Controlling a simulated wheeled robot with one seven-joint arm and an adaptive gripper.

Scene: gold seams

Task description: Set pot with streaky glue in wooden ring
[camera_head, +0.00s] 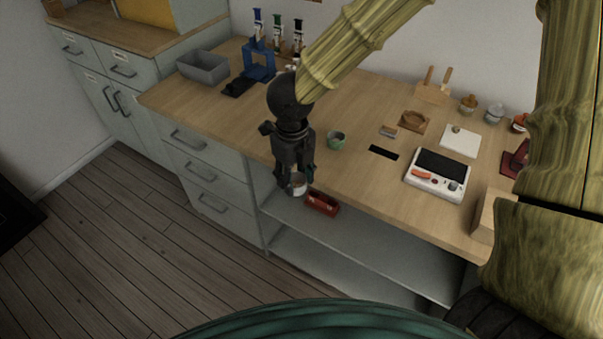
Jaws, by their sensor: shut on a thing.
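My gripper (296,180) points down in front of the counter's front edge, above the open lower shelf. It is shut on a small pale pot (299,188), which is partly hidden by the fingers. The glue in it is too small to make out. A wooden ring (414,121) lies towards the back of the counter, to the right of my gripper and apart from it. Several small pots with coloured contents stand at the back right, such as an amber one (468,104), a pale one (494,113) and an orange one (520,123).
A red tray (323,203) is on the lower shelf beside the held pot. A green cup (337,140) stands near the edge of the wooden counter (350,175). A brush (388,131), white device (438,174) and white tile (460,140) surround the ring. A blue stand (258,62) is at back left.

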